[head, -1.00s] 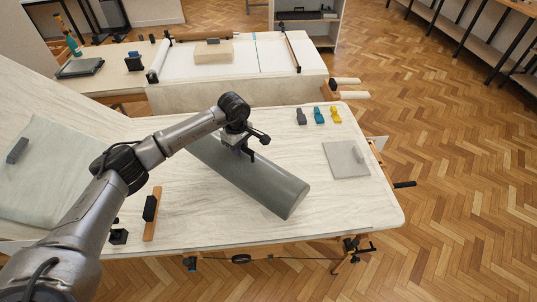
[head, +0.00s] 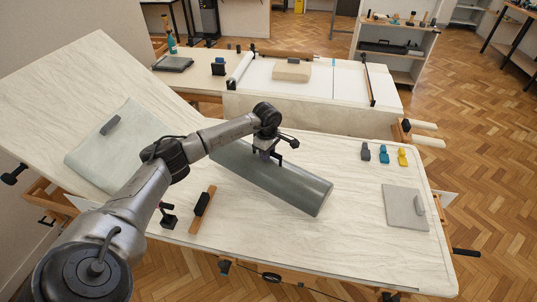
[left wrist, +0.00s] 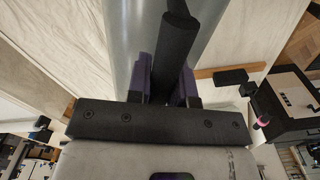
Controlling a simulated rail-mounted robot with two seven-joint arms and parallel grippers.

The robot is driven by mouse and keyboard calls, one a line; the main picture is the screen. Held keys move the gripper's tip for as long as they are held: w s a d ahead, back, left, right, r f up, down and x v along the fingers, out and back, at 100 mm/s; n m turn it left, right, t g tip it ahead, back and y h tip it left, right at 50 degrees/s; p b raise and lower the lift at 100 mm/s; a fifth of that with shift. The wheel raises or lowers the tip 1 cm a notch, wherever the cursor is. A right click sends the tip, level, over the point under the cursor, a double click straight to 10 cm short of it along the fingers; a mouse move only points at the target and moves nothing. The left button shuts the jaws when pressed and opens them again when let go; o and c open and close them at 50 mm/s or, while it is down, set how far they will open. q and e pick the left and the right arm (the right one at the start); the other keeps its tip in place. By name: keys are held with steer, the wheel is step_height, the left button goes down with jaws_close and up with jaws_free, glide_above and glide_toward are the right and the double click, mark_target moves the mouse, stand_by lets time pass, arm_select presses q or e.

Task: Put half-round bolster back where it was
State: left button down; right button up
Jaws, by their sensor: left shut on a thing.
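The half-round bolster (head: 290,187) is a long grey-green piece with a rounded top. It lies slantwise over the middle of the pale massage table (head: 330,245); I cannot tell whether it touches the top. My left gripper (head: 267,155) is above its middle, pointing down, shut on a dark bar that appears to be the bolster's handle. In the left wrist view the dark bar (left wrist: 174,60) sits between the two purple-sided fingers, with the grey bolster (left wrist: 130,20) behind it. The bolster's far left part is partly hidden by my arm. My right gripper is not in view.
A grey pad (head: 402,208) lies to the right, with grey, blue and yellow clips (head: 383,155) behind it. A wooden strip with a black block (head: 201,208) lies left of the bolster. A raised backrest (head: 75,85) bears a green cloth. A second table (head: 245,105) stands behind.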

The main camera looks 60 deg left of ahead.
mark_target(268, 165)
arm_select(q)
steer(key=shift+r, duration=0.2)
steer(key=shift+f+b, duration=2.1)
steer(key=shift+f, duration=1.25)
steer(key=shift+f+b, duration=0.4)
steer(key=shift+f, duration=0.3)
steer(key=shift+w, duration=0.1)
steer(key=shift+f, duration=0.35)
steer(key=c, duration=1.1)
jaws_free()
steer(key=shift+o, duration=1)
steer(key=shift+f, duration=0.15)
steer(key=shift+o, duration=1.4)
